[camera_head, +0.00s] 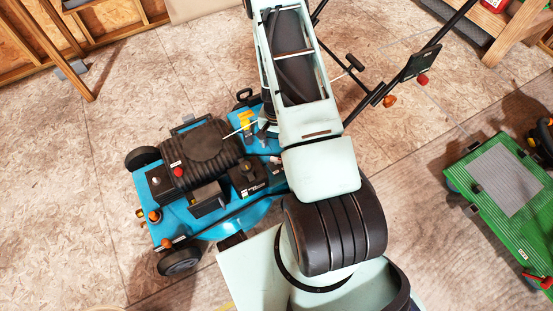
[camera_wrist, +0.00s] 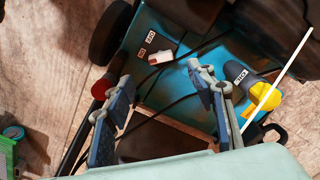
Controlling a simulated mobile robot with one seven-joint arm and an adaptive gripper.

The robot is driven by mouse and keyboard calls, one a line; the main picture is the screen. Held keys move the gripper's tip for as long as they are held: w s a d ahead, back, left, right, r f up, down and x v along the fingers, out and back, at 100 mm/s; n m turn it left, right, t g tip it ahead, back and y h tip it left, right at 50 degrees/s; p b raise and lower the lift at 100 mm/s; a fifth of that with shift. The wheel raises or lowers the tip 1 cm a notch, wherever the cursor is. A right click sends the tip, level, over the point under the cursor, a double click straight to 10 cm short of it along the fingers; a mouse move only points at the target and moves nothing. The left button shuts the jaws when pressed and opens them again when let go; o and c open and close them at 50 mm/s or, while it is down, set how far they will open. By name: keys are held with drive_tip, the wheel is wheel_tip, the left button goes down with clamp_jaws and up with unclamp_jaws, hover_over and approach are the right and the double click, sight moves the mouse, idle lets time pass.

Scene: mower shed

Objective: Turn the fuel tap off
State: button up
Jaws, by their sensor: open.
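The blue mower (camera_head: 222,215) stands on the floor left of my arm. A yellow handle (camera_wrist: 264,97), which looks like the fuel tap, sits on a dark fitting beside a small label on the blue deck in the wrist view. It also shows as a yellow patch (camera_head: 246,121) in the head view. My gripper (camera_wrist: 160,78) is open with nothing between its fingers. The yellow handle is to the right of the right finger, apart from it in the picture. My arm hides most of the gripper in the head view.
A white-and-red switch (camera_wrist: 160,58) with labels and a red knob (camera_wrist: 102,88) are near the fingers. A black cable runs behind the fingers. A green machine (camera_head: 505,185) stands at right; open floor lies between.

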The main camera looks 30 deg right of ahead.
sight(275, 160)
wheel_tip(275, 160, down, 11)
drive_tip(key=b, duration=0.3)
drive_tip(key=shift+r, duration=0.2)
drive_tip(key=shift+c, duration=0.7)
drive_tip(key=c, duration=1)
